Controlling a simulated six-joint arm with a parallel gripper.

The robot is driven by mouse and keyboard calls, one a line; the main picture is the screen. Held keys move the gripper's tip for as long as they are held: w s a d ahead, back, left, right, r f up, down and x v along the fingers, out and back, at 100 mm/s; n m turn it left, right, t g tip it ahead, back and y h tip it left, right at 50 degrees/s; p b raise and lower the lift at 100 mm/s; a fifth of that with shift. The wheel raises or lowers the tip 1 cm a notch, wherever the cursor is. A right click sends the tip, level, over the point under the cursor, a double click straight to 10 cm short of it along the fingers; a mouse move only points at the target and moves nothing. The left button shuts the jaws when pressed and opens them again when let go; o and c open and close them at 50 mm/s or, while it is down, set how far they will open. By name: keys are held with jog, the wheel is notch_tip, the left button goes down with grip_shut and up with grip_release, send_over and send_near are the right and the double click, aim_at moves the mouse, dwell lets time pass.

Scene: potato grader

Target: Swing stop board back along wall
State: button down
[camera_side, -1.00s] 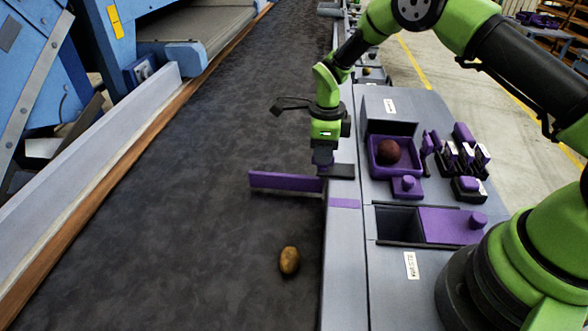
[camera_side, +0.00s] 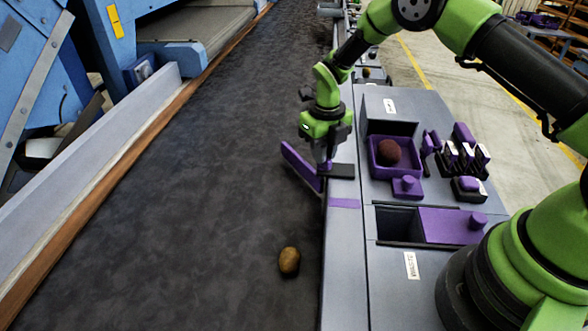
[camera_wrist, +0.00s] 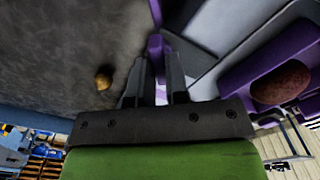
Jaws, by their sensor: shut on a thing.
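The purple stop board (camera_side: 300,165) stands on edge over the dark belt (camera_side: 180,190). It is angled from its pivot end at the side wall (camera_side: 340,240) toward the upper left, partly along the wall. My gripper (camera_side: 325,165) is shut on the board near its pivot end. In the wrist view, the board (camera_wrist: 155,45) shows as a purple strip between the fingers of my gripper (camera_wrist: 158,75). The fingers hide part of the board.
A potato (camera_side: 289,261) lies on the belt near the wall; it also shows in the wrist view (camera_wrist: 104,78). Right of the wall are a purple tray (camera_side: 408,172) holding a reddish potato (camera_side: 388,152), and a purple sliding lid (camera_side: 450,226) beside a dark opening.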

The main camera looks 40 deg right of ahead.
jog(key=c, duration=1.4)
grip_release()
jog(key=shift+o, duration=0.2)
jog(key=shift+r, duration=0.1)
jog(key=shift+r, duration=2.4)
